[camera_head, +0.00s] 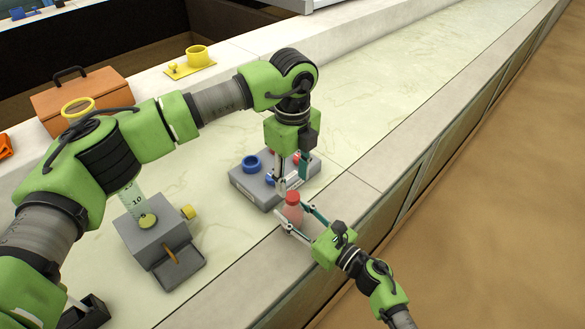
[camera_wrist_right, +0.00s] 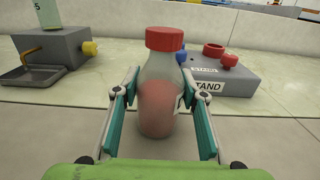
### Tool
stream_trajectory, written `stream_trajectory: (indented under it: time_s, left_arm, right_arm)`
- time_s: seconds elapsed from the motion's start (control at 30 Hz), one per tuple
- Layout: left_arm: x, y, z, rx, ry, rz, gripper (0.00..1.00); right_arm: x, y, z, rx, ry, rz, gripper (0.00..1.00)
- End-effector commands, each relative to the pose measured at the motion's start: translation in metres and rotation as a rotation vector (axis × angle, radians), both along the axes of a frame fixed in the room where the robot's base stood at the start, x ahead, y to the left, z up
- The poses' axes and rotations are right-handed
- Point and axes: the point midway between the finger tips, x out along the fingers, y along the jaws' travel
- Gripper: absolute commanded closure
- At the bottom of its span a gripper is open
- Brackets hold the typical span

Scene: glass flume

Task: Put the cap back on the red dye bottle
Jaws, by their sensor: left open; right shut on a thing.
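The dye bottle (camera_head: 293,213) is clear with pinkish-red contents and stands upright on the pale ledge; it also shows in the right wrist view (camera_wrist_right: 157,100). The red cap (camera_head: 292,197) sits level on top of its neck, as the right wrist view also shows (camera_wrist_right: 165,39). Whether it is screwed tight I cannot tell. My right gripper (camera_head: 296,216) is shut on the bottle's body, one finger on each side. My left gripper (camera_head: 291,181) is open and empty, pointing down just above and behind the cap in the head view. It does not show in the right wrist view.
A grey stand (camera_wrist_right: 232,86) with blue and red rings is behind the bottle. A grey box (camera_head: 148,240) with a yellow knob, a tray and a graduated cylinder (camera_head: 133,197) stands left. An orange-brown case (camera_head: 85,97) and yellow holder (camera_head: 190,61) are farther back. The flume's far stretch is clear.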

Motion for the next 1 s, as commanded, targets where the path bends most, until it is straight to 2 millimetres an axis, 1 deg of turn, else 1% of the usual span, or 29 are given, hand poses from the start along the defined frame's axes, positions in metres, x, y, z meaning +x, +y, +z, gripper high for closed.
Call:
stream_trajectory:
  time_s: [0.03,0.1,0.3,0.47,0.7,0.73,0.77,0.8,0.87,0.9,1.0]
  left_arm:
    - [0.000,0.000,-0.010,0.001,0.002,0.000,0.59]
    - [-0.001,0.000,-0.021,0.001,0.004,0.000,0.59]
    - [0.000,0.000,-0.044,0.001,0.001,-0.001,0.59]
    - [0.000,0.000,-0.052,0.000,0.000,-0.001,0.59]
    - [0.000,0.000,-0.052,0.001,-0.001,-0.001,0.59]
    - [0.000,0.000,-0.052,0.001,-0.001,-0.001,0.62]
    - [0.000,0.000,-0.052,0.001,-0.001,-0.001,0.70]
    - [0.000,0.000,-0.052,0.001,-0.001,-0.001,0.80]
    - [0.000,0.000,-0.052,0.001,-0.001,-0.001,0.96]
    - [0.000,0.000,-0.052,0.001,-0.001,-0.001,0.99]
    - [0.000,0.000,-0.052,0.001,-0.001,-0.004,0.99]
  right_arm:
    - [0.000,0.000,0.000,0.000,0.000,0.000,1.00]
    - [0.000,0.000,0.000,0.000,0.000,0.000,1.00]
    - [0.000,0.000,0.000,0.000,0.000,0.000,1.00]
    - [0.000,0.000,0.000,0.000,0.000,0.000,1.00]
    - [0.000,0.000,0.000,0.000,0.000,0.000,1.00]
    - [0.000,0.000,0.000,0.000,0.000,0.000,1.00]
    - [0.000,0.000,0.000,0.000,0.000,0.000,1.00]
    - [0.000,0.000,0.000,0.000,0.000,0.000,1.00]
    - [0.000,0.000,0.000,0.000,0.000,0.000,1.00]
    - [0.000,0.000,0.000,0.000,0.000,0.000,1.00]
    - [0.000,0.000,0.000,0.000,0.000,0.000,1.00]
